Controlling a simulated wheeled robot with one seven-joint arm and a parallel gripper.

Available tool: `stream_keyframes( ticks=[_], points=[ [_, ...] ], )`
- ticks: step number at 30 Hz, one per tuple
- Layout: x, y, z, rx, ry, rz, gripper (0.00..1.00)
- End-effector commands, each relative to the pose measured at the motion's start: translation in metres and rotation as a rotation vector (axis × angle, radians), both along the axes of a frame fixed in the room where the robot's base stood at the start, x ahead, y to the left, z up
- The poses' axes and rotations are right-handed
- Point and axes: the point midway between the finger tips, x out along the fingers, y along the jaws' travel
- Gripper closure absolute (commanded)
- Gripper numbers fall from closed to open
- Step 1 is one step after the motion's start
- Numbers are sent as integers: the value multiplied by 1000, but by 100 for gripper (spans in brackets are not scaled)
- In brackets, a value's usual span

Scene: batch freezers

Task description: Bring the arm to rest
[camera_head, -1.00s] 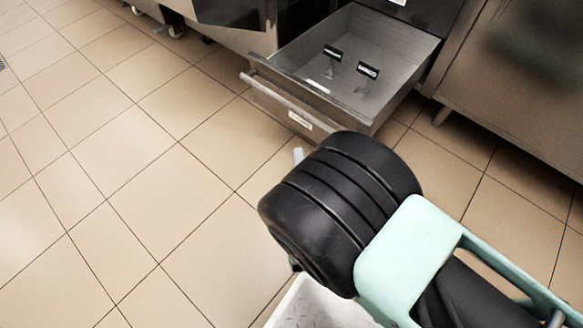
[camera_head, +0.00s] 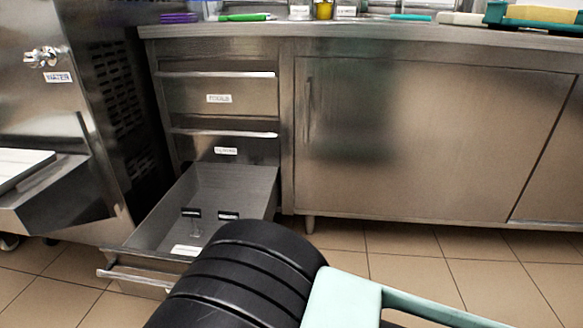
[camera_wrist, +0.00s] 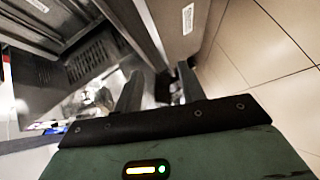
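My gripper (camera_wrist: 158,88) shows in the wrist view. Its two dark fingers stand apart, and I see nothing clearly held between them. What lies behind the gap is dark and blurred. In the head view my black ribbed arm and a mint-green link fill the bottom middle, and the gripper itself is out of sight. The arm hides the right front part of the open bottom drawer (camera_head: 160,236) in that view.
Two small dark-labelled items (camera_head: 191,213) are in the pulled-out drawer. Two shut drawers (camera_head: 220,98) are above it. A steel cabinet (camera_head: 430,140) is on the right, and a machine with a tray (camera_head: 40,190) on the left. Tiled floor (camera_head: 420,265) is clear at right.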

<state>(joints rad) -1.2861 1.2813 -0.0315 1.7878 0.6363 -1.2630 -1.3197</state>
Motion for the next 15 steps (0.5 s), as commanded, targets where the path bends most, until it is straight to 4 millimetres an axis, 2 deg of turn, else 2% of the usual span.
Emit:
stream_keyframes(
  ticks=[1,6,11,15],
  points=[
    [13,-2,21,33,101,-31,60],
    [30,-21,67,119,461,-117,60],
    [28,-53,117,175,762,-201,60],
    [14,-94,160,196,990,-287,60]
  ],
)
